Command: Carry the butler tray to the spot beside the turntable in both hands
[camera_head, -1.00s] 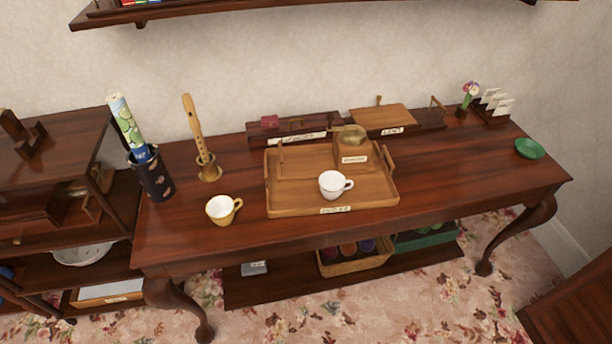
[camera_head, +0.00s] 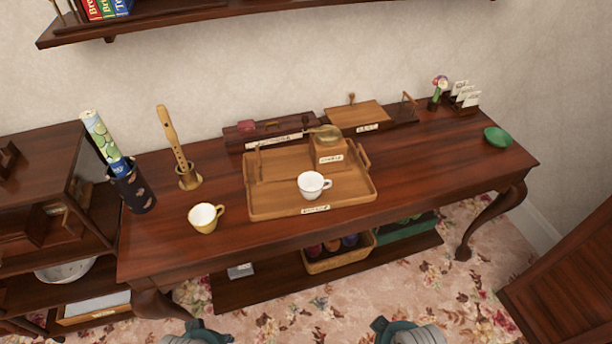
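The butler tray (camera_head: 345,203) is a light wooden tray with raised rims, a handle at its right end and a label on its front. It lies on the dark wooden table (camera_head: 440,170). A white cup (camera_head: 312,186) stands on it, and a small wooden box mill (camera_head: 328,150) with a metal top stands at its back right. A wooden handle-like piece shows at the tray's left end. I cannot make out a turntable. Grey and teal parts of my two arms show at the bottom edge, well in front of the tray; no gripper fingers are visible.
A yellow cup (camera_head: 205,218), a recorder on its stand (camera_head: 187,179) and a dark holder with rolled paper (camera_head: 134,190) stand left of the tray. Labelled wooden stands (camera_head: 362,115) are behind it. The tabletop is clear right of it, up to a green dish (camera_head: 497,137).

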